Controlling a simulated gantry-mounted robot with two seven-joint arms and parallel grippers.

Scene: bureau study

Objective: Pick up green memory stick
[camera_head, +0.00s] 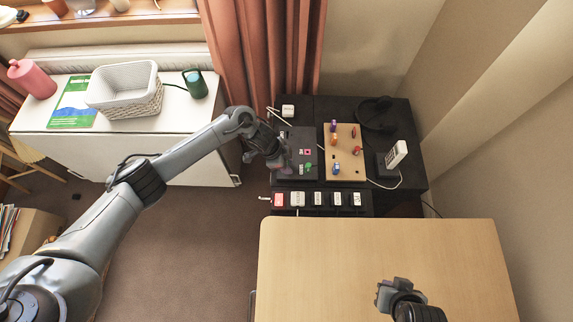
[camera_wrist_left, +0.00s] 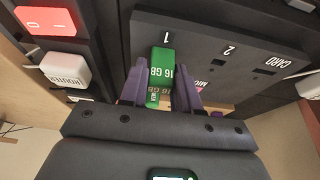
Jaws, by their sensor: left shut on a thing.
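The green memory stick (camera_wrist_left: 162,62), marked 16 GB, is between the two purple fingers of my left gripper (camera_wrist_left: 160,90) in the left wrist view. The fingers are shut on its sides. The stick is at the dark panel (camera_wrist_left: 225,35), close to the slot marked 1; whether its end is inside the slot cannot be told. In the head view my left gripper (camera_head: 285,165) is low over the left part of the dark panel. My right gripper (camera_head: 393,290) is over the wooden desk, away from the panel; its finger opening is not clear.
A row of switches (camera_head: 318,199), one red, runs along the panel's near side. A wooden board (camera_head: 345,134) with several coloured pieces lies to the right, with a white device (camera_head: 396,154) and headphones (camera_head: 376,112) beyond. The wooden desk (camera_head: 330,260) is mostly bare.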

